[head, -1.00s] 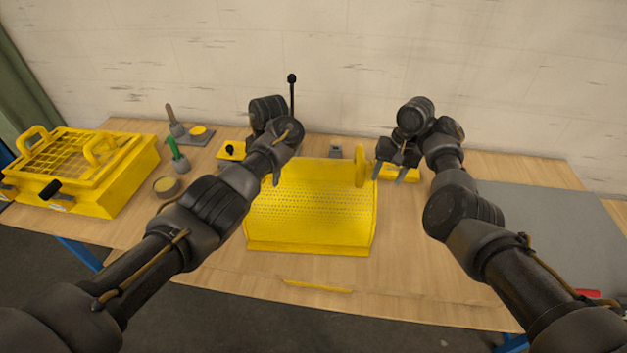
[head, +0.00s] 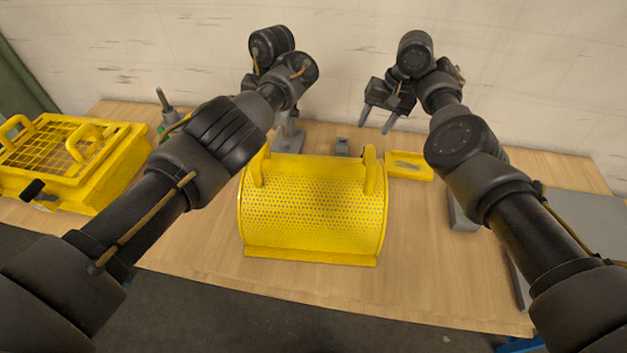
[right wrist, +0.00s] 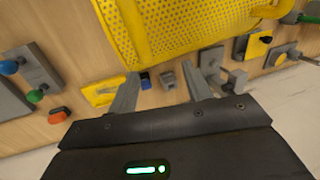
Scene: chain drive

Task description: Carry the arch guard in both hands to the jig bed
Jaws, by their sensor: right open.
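The arch guard (head: 312,212) is a yellow, curved, perforated cover with two upright handles. It rests on the table in the middle of the head view. It also fills the top of the right wrist view (right wrist: 185,30). My right gripper (head: 376,121) is open and empty, above and behind the guard's right handle (head: 371,172), clear of it. Its two spread fingers show in the right wrist view (right wrist: 162,88) with nothing between them. My left gripper (head: 248,86) is raised behind the left handle (head: 257,168); my forearm hides most of it. I cannot identify the jig bed.
A yellow crate with a grid lid (head: 75,160) stands at the left. Behind the guard are a small grey block (head: 342,147) and a shallow yellow tray (head: 410,166). A grey mat (head: 592,222) lies at the right.

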